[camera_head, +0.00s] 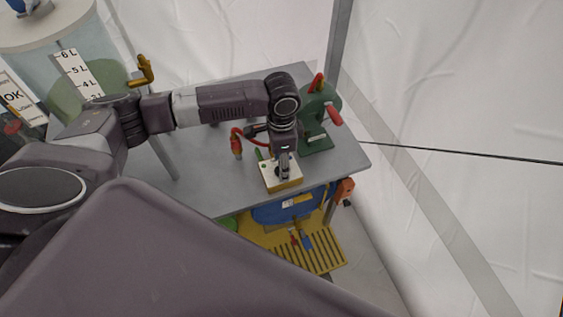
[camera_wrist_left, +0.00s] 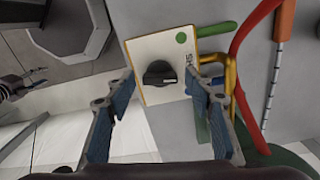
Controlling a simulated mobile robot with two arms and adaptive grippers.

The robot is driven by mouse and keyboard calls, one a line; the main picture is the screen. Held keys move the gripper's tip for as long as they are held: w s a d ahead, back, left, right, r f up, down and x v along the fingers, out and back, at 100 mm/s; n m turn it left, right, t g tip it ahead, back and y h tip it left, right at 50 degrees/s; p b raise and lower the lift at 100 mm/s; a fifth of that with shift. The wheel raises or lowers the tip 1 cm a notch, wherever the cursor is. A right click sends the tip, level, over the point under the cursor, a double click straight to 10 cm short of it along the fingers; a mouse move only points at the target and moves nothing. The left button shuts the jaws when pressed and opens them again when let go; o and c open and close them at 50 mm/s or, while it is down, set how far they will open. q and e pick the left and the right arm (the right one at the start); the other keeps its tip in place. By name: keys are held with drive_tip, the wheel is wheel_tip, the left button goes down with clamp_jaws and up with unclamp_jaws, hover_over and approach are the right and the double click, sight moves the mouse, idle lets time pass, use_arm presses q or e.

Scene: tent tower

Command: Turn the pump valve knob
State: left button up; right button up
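The black valve knob (camera_wrist_left: 160,73) sits on a small white and yellow box (camera_wrist_left: 166,45) with a green dot beside it. In the head view the box (camera_head: 281,182) stands near the front edge of the grey table, and my left gripper (camera_head: 284,170) points down over it, hiding the knob. In the left wrist view my left gripper (camera_wrist_left: 162,105) is open, with blue-padded fingers to either side of the knob's line and nothing between them. I cannot tell how far the fingertips are from the box. My right gripper is not in view.
A green device with a red handle (camera_head: 316,118) stands just right of the box on the grey table (camera_head: 210,185). A red hose (camera_wrist_left: 240,75) and yellow bent pipe (camera_wrist_left: 231,73) lie close beside the box. A large clear tank (camera_head: 75,60) stands at left.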

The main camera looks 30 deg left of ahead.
use_arm(q)
drive_tip(key=c, duration=1)
drive_tip(key=shift+r+m+p, duration=0.2)
drive_tip(key=shift+m+p, duration=0.6)
drive_tip(key=shift+p, duration=0.3)
drive_tip(key=shift+m+p, duration=0.8)
drive_tip(key=m+p, duration=0.2)
drive_tip(key=m, duration=0.2)
drive_tip(key=shift+p, duration=0.35)
drive_tip(key=shift+f+m+p, duration=0.15)
drive_tip(key=shift+m+p, duration=0.5)
drive_tip(key=shift+m, duration=1.55)
drive_tip(key=o, duration=1.2)
